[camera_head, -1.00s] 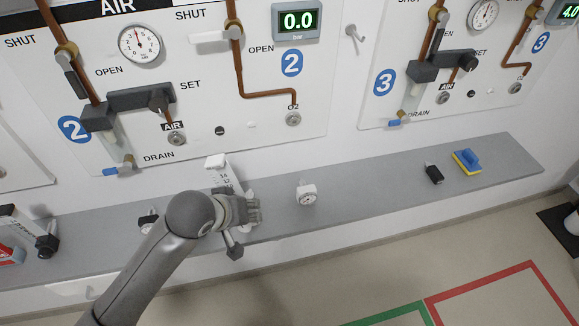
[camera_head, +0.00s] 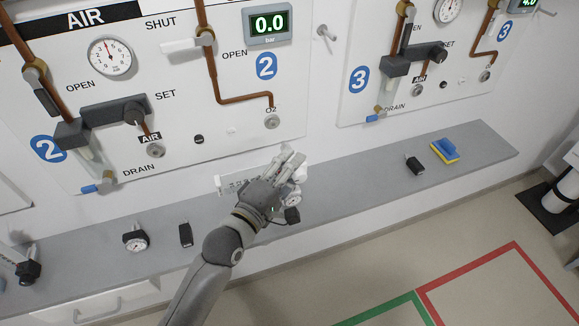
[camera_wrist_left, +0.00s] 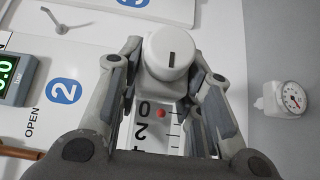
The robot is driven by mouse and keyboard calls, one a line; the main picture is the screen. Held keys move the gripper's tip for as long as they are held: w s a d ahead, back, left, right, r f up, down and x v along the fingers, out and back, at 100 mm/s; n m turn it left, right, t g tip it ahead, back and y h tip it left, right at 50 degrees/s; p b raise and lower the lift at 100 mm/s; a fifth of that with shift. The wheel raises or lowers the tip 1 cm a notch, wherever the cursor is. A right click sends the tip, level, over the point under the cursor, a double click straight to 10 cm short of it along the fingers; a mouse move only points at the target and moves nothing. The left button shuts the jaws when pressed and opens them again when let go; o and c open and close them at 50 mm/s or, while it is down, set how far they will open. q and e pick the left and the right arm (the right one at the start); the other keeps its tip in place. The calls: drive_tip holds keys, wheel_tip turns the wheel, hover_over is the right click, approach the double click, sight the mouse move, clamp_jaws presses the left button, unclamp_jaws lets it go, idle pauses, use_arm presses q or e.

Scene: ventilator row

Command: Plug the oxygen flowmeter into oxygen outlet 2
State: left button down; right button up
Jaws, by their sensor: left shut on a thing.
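My left gripper (camera_head: 289,167) is shut on the oxygen flowmeter (camera_head: 232,183), a white body with a printed scale, held above the shelf. Its scale end sticks out to the left of the hand in the head view. In the left wrist view the flowmeter's white knob (camera_wrist_left: 170,57) and scale with a red ball lie between the fingers (camera_wrist_left: 172,85). Oxygen outlet 2 (camera_head: 271,121), a round metal socket marked O2 at the pipe's end, is above the gripper in the head view, apart from the flowmeter. The flowmeter's plug end is not clearly visible. My right gripper is out of view.
The grey shelf (camera_head: 345,175) runs below the panels. It bears a black-and-white gauge (camera_head: 135,240), a black box (camera_head: 185,234), another black item (camera_head: 414,165) and a blue-yellow sponge (camera_head: 445,153). A white gauge (camera_wrist_left: 290,98) shows beside the gripper. A hook (camera_head: 325,33) projects right of panel 2.

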use_arm(q)
drive_tip(key=shift+w+a, duration=0.15)
drive_tip(key=shift+w, duration=0.15)
drive_tip(key=shift+w+a+b, duration=0.2)
drive_tip(key=shift+w+b, duration=0.35)
drive_tip(key=w+b, duration=0.1)
drive_tip(key=w, duration=0.1)
drive_tip(key=w+a+b, duration=0.1)
drive_tip(key=w, duration=0.1)
drive_tip(key=shift+a+r, duration=0.1)
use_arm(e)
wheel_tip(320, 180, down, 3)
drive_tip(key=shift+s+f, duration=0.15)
use_arm(q)
drive_tip(key=shift+r, duration=0.15)
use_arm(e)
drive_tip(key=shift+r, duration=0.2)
use_arm(q)
drive_tip(key=shift+a, duration=0.1)
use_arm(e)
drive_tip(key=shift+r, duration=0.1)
use_arm(q)
drive_tip(key=shift+w+p, duration=0.1)
drive_tip(key=shift+p, duration=0.35)
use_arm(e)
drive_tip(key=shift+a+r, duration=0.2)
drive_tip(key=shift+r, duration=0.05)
